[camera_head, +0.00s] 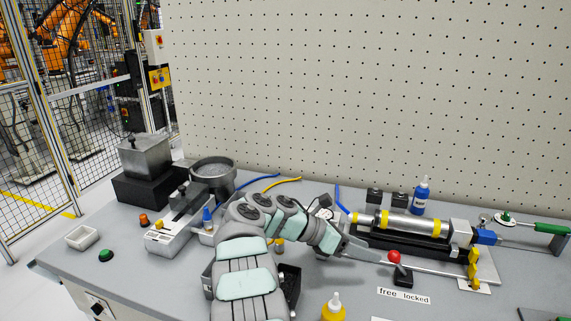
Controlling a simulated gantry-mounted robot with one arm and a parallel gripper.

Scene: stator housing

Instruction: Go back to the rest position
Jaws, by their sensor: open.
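My arm reaches up from the bottom of the head view and bends to the right over the workbench (140,275). My gripper (378,257) is at the end of it, low over the bench, just left of a red ball knob (394,257). The jaws are open; whether they touch the knob cannot be told. The knob stands by a black block (403,278) behind a "free locked" label (403,295). A metal cylinder with yellow bands (405,224) lies in a dark fixture behind the gripper.
A blue bottle (421,195) stands behind the fixture, and a yellow bottle (333,308) in front. A green-handled clamp (550,228) is at the right. A metal pot (212,175), grey block (145,158) and white tray (82,237) stand left. A perforated wall (380,90) closes the back.

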